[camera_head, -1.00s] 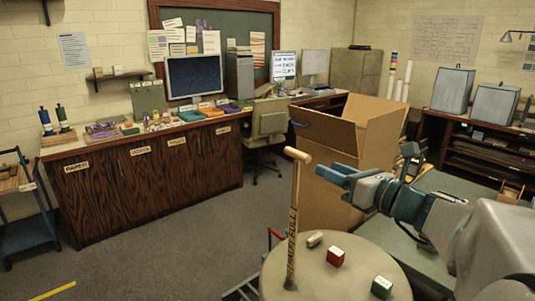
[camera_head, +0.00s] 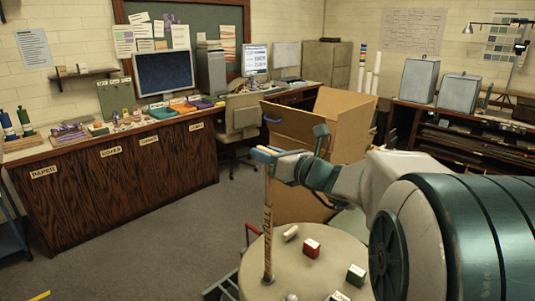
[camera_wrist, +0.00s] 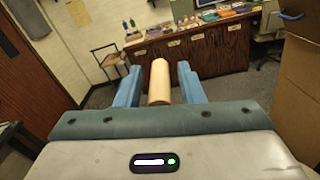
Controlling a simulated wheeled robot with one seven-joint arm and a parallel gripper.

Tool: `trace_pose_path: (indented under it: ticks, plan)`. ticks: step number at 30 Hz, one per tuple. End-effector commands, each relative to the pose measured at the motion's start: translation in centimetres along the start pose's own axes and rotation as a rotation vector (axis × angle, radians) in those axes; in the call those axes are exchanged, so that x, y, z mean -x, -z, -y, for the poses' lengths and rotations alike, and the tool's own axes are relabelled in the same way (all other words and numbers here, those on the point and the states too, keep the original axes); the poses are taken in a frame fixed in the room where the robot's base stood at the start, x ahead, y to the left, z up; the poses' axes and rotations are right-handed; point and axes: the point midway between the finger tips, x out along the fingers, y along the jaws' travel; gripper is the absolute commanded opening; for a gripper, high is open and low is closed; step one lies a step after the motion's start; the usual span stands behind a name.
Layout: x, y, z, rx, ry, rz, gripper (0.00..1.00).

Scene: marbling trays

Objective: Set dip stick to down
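The dip stick (camera_head: 268,232) is a tall, thin wooden stick with dark lettering along it. It stands upright on a round pale table (camera_head: 320,262). Its cross handle at the top is mostly hidden by my gripper (camera_head: 266,153) in the head view. In the wrist view the pale wooden handle (camera_wrist: 159,82) lies between the two blue fingers of my gripper (camera_wrist: 159,88). A gap shows on each side of the handle, so the fingers are open around it and not gripping it.
A red block (camera_head: 311,248), a green block (camera_head: 355,275) and a small cream piece (camera_head: 290,232) lie on the round table near the stick. A large open cardboard box (camera_head: 345,120) stands behind my gripper. Grey floor is clear to the left.

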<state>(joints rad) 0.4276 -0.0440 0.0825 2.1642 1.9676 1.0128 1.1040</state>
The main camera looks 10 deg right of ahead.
Motion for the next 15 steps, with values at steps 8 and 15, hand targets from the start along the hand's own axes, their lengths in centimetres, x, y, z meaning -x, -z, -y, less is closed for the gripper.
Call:
trace_pose_path:
  ticks: [8, 15]
  plan:
    - [0.0, 0.0, 0.0, 0.000, 0.000, 0.000, 0.00]
    - [0.1, 1.6, 0.3, 0.000, 0.000, 0.000, 0.00]
